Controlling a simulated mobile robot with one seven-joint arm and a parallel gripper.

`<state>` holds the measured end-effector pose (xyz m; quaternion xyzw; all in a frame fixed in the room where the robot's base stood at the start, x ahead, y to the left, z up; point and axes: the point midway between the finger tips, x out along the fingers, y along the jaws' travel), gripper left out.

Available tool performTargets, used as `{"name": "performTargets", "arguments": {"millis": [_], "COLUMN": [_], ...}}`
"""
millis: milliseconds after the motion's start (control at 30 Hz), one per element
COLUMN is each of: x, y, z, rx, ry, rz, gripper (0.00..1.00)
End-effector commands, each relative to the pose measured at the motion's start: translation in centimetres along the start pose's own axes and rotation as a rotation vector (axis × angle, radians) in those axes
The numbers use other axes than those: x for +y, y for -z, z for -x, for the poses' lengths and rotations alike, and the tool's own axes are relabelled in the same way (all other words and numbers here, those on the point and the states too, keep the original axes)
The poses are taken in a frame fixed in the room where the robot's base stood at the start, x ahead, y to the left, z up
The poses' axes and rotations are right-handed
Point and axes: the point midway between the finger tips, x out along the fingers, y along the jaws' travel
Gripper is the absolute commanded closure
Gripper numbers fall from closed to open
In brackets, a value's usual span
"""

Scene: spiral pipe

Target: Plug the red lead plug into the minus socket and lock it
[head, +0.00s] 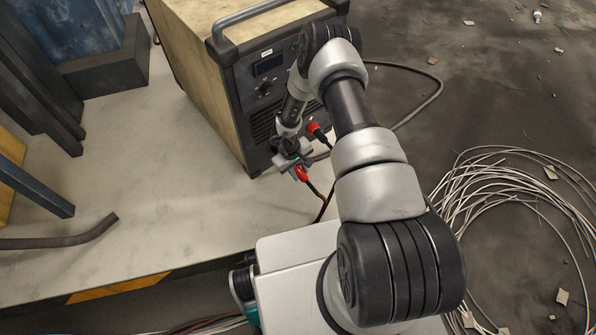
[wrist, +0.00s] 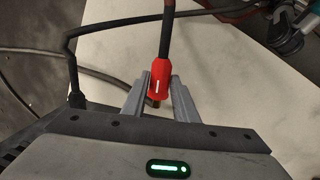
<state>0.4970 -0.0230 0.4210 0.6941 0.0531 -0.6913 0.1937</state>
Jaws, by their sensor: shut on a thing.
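The red lead plug (wrist: 158,82) sits between the two fingers of my gripper (wrist: 158,97) in the wrist view. It has a white mark, a brass-coloured tip pointing toward the gripper body, and a black cable leading away. In the head view, the red lead plug (head: 301,173) is in my gripper (head: 291,161), in front of the lower front of the welding machine (head: 215,75). A gap shows between plug and machine front. The minus socket cannot be made out; my arm and gripper cover much of the lower panel.
Another red connector (head: 314,128) with a dark end is close to the panel, right of my gripper. A grey cable (head: 425,103) curves out to the machine's right. The pale platform (head: 190,190) is clear left of the gripper. Coiled wire (head: 490,200) lies on the floor at right.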

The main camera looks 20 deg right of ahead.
Motion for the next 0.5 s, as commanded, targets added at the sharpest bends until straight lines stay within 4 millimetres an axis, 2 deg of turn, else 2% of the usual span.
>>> {"name": "performTargets", "arguments": {"millis": [333,500], "x": [0.0,-0.1], "y": [-0.3,0.9], "z": [0.2,-0.1], "rx": [-0.002,0.002], "ry": [-0.001,-0.003], "rz": [0.015,0.015], "gripper": [0.99,0.99]}}
